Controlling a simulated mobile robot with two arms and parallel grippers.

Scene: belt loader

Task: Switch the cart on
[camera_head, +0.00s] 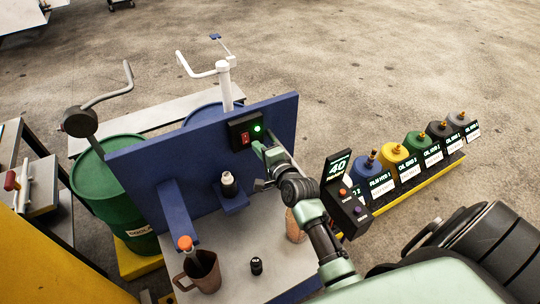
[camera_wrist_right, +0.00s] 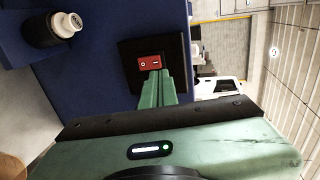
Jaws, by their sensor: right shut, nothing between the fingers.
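The cart's blue upright panel (camera_head: 150,160) carries a black switch box (camera_head: 238,140) with a red rocker switch (camera_head: 245,138). A green lamp (camera_head: 257,128) beside the rocker is lit. In the right wrist view the red rocker (camera_wrist_right: 149,62) shows white marks on the black box (camera_wrist_right: 128,62). My right gripper (camera_head: 262,147) is shut and empty, its fingertips close to the box, just below the lamp. In the right wrist view the fingertips (camera_wrist_right: 158,74) overlap the rocker's lower right edge; I cannot tell whether they touch it. My left gripper is not in view.
A dark bottle with a white cap (camera_head: 228,184) sits on a blue shelf below the box. A jug (camera_head: 200,274) and small black cap (camera_head: 256,266) stand on the cart top. A green drum (camera_head: 115,190) is left; several coloured oil cans (camera_head: 392,160) stand right.

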